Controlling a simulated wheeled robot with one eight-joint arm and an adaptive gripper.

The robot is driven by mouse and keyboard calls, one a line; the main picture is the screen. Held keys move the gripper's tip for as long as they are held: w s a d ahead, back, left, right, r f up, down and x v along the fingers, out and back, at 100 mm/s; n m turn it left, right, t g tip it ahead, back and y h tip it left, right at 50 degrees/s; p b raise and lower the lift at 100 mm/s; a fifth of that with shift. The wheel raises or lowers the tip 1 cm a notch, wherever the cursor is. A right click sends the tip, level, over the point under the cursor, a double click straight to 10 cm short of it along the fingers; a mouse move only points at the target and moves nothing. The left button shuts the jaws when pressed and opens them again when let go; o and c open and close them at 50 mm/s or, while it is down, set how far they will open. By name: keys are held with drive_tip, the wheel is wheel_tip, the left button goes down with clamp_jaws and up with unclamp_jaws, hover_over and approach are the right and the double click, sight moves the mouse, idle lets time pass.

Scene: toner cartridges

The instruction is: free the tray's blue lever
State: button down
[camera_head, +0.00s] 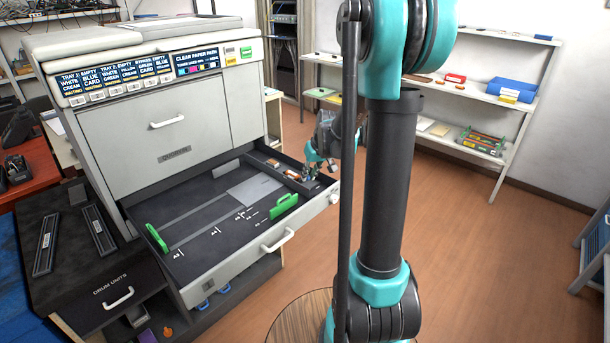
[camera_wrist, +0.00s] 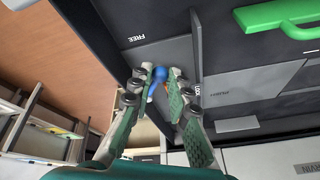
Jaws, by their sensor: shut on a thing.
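The open paper tray (camera_head: 205,222) sticks out of the large grey printer, with a narrow side compartment at its right end. My gripper (camera_head: 316,164) reaches down into that compartment. In the wrist view, my gripper (camera_wrist: 161,76) has its two fingers closed around the blue lever (camera_wrist: 158,75), of which only the rounded top shows between the fingertips. The white word FREE (camera_wrist: 137,37) is on the dark floor above the lever, and a partly covered LOCK label (camera_wrist: 198,92) is beside the right finger. The lever's base is hidden, so its exact position between the labels cannot be told.
Green paper guides (camera_head: 284,205) stand in the tray. A thin dark wall (camera_wrist: 196,45) runs close beside my right finger. The tray's front edge (camera_head: 250,250) is near my arm. Shelves (camera_head: 485,100) stand at the back right; open floor lies between.

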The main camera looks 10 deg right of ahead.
drive_tip(key=shift+w+d+n+y, duration=0.15)
drive_tip(key=shift+d+n+y, duration=0.45)
drive_tip(key=shift+n, duration=0.6)
drive_tip(key=shift+g, duration=0.3)
drive_tip(key=c, duration=1.4)
unclamp_jaws()
drive_tip(key=shift+c, duration=0.2)
